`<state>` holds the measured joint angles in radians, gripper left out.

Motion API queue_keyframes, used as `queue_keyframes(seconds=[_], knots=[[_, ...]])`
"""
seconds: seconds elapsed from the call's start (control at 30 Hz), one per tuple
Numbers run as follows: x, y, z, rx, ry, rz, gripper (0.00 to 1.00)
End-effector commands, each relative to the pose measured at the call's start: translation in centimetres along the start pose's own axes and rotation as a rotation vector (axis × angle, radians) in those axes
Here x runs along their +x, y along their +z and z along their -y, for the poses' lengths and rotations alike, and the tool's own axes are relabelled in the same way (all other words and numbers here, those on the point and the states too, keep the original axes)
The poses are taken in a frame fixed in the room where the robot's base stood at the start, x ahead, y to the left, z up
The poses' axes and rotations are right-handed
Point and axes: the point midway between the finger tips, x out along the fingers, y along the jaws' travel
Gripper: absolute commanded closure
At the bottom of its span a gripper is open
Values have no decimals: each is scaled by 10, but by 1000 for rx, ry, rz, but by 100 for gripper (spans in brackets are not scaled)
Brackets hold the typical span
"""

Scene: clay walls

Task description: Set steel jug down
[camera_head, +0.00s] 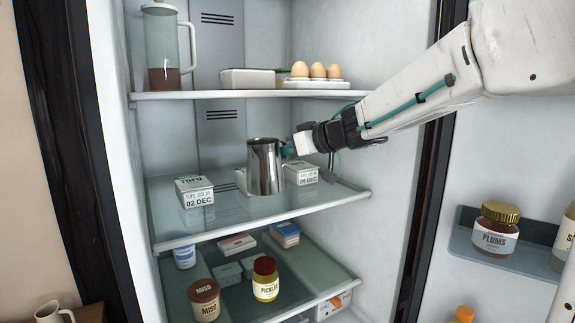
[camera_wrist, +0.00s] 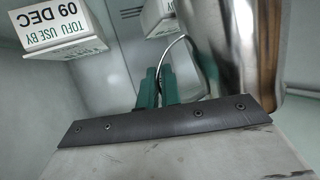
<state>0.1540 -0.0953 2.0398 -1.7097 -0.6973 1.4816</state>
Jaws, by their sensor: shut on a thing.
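The steel jug (camera_head: 265,167) is upright at the middle shelf (camera_head: 300,200) of the open fridge. I cannot tell whether its base touches the glass. My gripper (camera_head: 289,150) reaches in from the right and is shut on the jug's handle side. In the wrist view the green fingers (camera_wrist: 158,85) are closed together by the thin handle (camera_wrist: 168,52), and the shiny jug body (camera_wrist: 238,45) fills the upper right.
A tofu box (camera_head: 195,191) stands left of the jug; another (camera_head: 301,173) is close behind it on the right. A further white box is partly hidden behind the jug. Eggs (camera_head: 318,70) and a glass pitcher (camera_head: 165,50) stand above; jars (camera_head: 265,279) below. Bare glass lies in front.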

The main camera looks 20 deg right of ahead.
Motion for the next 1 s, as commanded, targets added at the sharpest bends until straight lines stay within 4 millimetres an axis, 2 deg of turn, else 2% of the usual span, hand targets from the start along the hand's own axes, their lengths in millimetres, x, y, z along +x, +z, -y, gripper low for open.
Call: queue_keyframes(seconds=[0.03,0.17,0.43,0.67,0.7,0.77,1.0], knots=[[2,0,-7,2,2,0,100],[5,-1,-15,0,3,-1,100],[16,29,-17,3,3,1,100],[17,32,-17,0,3,0,100],[17,33,-17,0,3,1,89],[17,32,-17,0,3,1,73],[17,32,-17,0,3,0,73]])
